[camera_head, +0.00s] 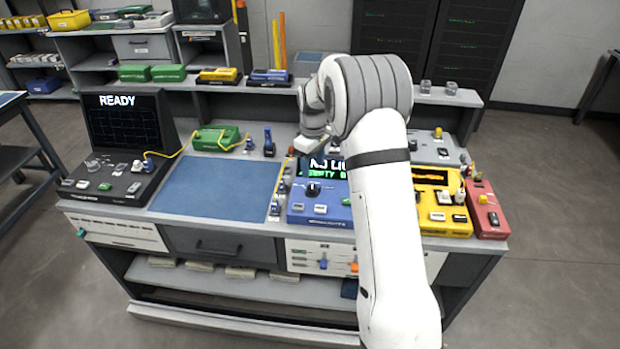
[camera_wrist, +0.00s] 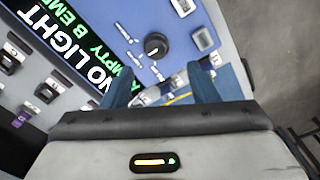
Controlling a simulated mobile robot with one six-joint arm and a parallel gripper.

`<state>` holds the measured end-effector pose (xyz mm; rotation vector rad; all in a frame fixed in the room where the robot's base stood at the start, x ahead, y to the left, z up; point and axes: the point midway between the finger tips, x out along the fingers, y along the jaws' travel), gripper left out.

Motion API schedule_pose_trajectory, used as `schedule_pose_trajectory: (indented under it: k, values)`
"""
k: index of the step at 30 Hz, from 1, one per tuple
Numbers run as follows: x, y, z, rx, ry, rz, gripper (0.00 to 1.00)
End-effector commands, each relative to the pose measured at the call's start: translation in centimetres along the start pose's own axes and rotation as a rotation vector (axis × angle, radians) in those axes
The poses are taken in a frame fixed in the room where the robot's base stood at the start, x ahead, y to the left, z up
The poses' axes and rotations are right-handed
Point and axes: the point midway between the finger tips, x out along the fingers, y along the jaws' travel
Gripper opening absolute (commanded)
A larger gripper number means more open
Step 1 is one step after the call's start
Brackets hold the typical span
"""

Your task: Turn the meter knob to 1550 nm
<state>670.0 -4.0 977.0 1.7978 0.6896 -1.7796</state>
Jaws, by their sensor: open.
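The blue meter (camera_head: 296,214) stands on the workbench, its screen showing "NO LIGHT" with green text below. Its black round knob (camera_head: 313,189) sits on the blue face under the screen. In the wrist view the knob (camera_wrist: 156,45) lies just beyond the fingertips, roughly in line with the gap between them. White marks surround it, too small to read, so I cannot tell its setting. My gripper (camera_wrist: 160,82) is open and empty, its two blue fingers apart from the knob. In the head view, my arm covers the right part of the meter and its screen.
A blue mat (camera_head: 215,185) lies left of the meter. A black splicer with a "READY" screen (camera_head: 122,120) stands at the far left. A yellow device (camera_head: 445,222) and a red device (camera_head: 487,215) stand to the right. A green box (camera_head: 216,138) with a yellow cable lies behind the mat.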

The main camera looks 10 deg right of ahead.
Motion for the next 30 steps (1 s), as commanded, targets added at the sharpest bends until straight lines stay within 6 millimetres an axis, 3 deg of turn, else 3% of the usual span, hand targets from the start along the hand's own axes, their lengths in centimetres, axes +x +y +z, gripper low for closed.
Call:
schedule_pose_trajectory:
  k: [6, 21, 30]
  values:
    - [2.1, 1.0, -1.1, -0.041, -0.01, -0.009, 0.54]
    - [8.8, 1.0, -0.9, -0.04, -0.009, -0.009, 0.54]
    - [9.5, 1.0, -0.9, -0.039, -0.008, -0.008, 0.54]
